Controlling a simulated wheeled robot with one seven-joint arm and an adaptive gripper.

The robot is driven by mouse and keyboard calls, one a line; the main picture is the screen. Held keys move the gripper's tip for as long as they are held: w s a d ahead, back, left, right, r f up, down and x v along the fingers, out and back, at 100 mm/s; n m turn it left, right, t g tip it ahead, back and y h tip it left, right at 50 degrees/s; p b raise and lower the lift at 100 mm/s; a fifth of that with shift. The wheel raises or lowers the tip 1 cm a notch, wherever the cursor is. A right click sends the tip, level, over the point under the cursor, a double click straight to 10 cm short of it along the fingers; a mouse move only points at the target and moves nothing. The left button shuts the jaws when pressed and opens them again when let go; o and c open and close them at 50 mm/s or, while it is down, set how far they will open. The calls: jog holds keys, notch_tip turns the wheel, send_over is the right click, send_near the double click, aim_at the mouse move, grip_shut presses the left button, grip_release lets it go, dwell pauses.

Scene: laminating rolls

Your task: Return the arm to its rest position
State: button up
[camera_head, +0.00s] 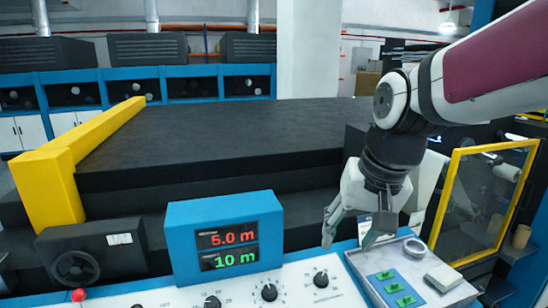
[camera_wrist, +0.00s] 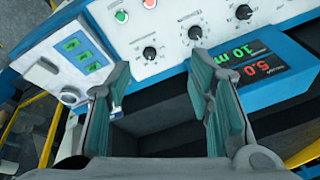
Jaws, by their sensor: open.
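My gripper (camera_head: 348,232) is at the right of the head view, at the end of my maroon and white arm. It points down beside the control panel (camera_head: 325,295) and holds nothing. In the wrist view my gripper (camera_wrist: 160,105) shows two fingers spread wide, with a gap between them. Beyond the fingers lie the panel's knobs and a dark step. The fingertips look close to the panel's back edge; I cannot tell whether they touch anything.
A blue display box (camera_head: 225,236) reads 5.0 m and 10 m. A grey plate with green switches (camera_head: 392,288) is right of my gripper. A yellow-framed door (camera_head: 485,200) stands at the right. A yellow bar (camera_head: 80,160) and handwheel (camera_head: 77,267) are at the left.

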jog(key=s+d+t, duration=0.1)
jog(key=s+d, duration=0.2)
jog(key=s, duration=0.4)
jog(key=s+d+r+n+t+h, duration=0.1)
jog(key=s+d, duration=0.2)
jog(key=s, duration=0.4)
jog(key=shift+d+r+n, duration=0.15)
jog(key=shift+r+n, duration=0.05)
jog(key=shift+n, duration=0.1)
dwell(1.1)
jog(key=s+r+p, duration=0.3)
jog(key=shift+s+d+r, duration=0.1)
jog(key=shift+r, duration=0.1)
dwell(0.5)
